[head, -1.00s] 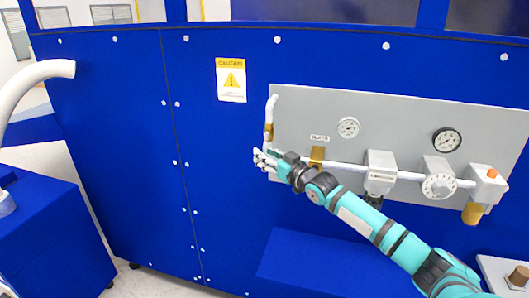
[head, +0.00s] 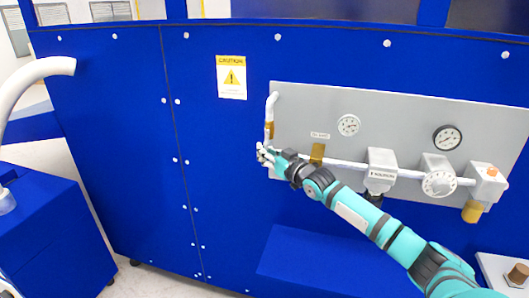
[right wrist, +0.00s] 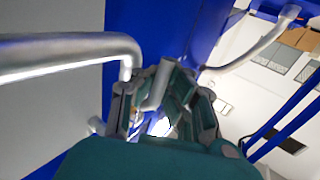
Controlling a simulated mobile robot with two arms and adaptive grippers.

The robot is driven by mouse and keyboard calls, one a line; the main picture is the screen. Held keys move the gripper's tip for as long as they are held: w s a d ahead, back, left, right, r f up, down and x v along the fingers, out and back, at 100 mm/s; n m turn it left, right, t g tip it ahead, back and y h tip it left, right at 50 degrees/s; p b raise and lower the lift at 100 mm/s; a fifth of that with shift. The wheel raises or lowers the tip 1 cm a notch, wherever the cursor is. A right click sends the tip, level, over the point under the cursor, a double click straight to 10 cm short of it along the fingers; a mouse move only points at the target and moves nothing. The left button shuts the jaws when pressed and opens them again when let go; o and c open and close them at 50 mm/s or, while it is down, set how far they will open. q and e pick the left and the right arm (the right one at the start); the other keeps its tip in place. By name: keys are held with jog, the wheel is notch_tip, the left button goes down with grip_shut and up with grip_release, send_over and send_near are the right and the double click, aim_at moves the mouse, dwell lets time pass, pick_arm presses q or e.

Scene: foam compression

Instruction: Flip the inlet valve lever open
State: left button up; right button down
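The inlet valve sits at the left end of the pipe run on the grey panel (head: 400,110), where a white pipe (head: 272,108) bends down. My right gripper (head: 266,157) is at the lower part of this pipe, below a brass-coloured fitting (head: 268,131), and covers much of the valve there. In the right wrist view my right gripper (right wrist: 163,112) has its fingers spread on either side of a short grey bar (right wrist: 156,88), which looks like the lever. Firm contact cannot be made out. My left gripper is not in view.
The panel carries two gauges (head: 349,125) (head: 447,138), a grey box (head: 381,170) and a dial unit (head: 439,178) along the horizontal pipe. A blue ledge (head: 310,262) lies below. A yellow caution sign (head: 231,77) is on the blue wall. The wall left of the gripper is clear.

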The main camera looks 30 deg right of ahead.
jog(key=shift+f, duration=0.1)
jog(key=shift+s+d+r+p, duration=0.1)
jog(key=shift+r+p, duration=0.1)
jog(key=shift+p, duration=0.35)
jog(key=shift+f+g, duration=0.1)
jog(key=shift+g, duration=0.2)
jog(key=shift+f, duration=0.15)
jog(key=c, duration=1.3)
grip_release()
jog(key=shift+s+d, duration=0.1)
jog(key=shift+s, duration=0.05)
jog(key=shift+c, duration=0.2)
jog(key=s+d, duration=0.1)
jog(key=s, duration=1.1)
jog(key=shift+d+r, duration=0.2)
jog(key=shift+r, duration=0.25)
jog(key=shift+f, duration=0.1)
